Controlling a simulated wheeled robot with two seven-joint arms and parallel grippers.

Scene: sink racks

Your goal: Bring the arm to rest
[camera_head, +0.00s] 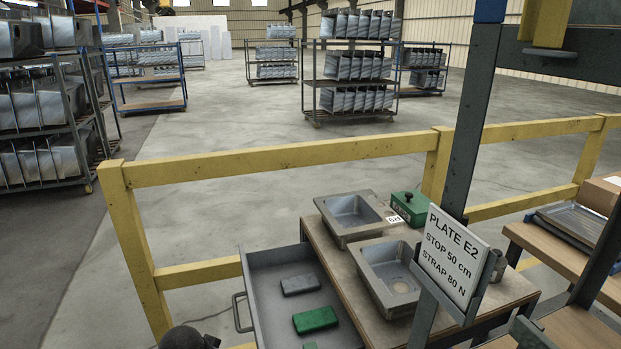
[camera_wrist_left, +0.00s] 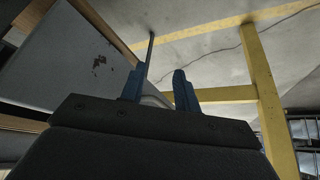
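My left gripper (camera_wrist_left: 158,84) shows in the left wrist view with two blue fingers apart, and I see nothing clearly held between them. A light grey edge shows behind the fingers; I cannot tell whether they touch it. A dark rounded part of my arm shows at the bottom left of the head view, but the fingers are hidden there. My right gripper is in neither view. An open grey drawer (camera_head: 262,288) with a handle (camera_head: 240,312) holds a dark grey block (camera_head: 300,284) and a green block (camera_head: 315,319).
Two metal sinks (camera_head: 352,212) (camera_head: 392,276) and a green box (camera_head: 409,206) stand on the workbench (camera_head: 338,268). A sign (camera_head: 452,258) reads "PLATE E2". A yellow railing (camera_head: 270,160) runs behind the bench. Racks with sinks (camera_head: 352,68) stand beyond on open floor.

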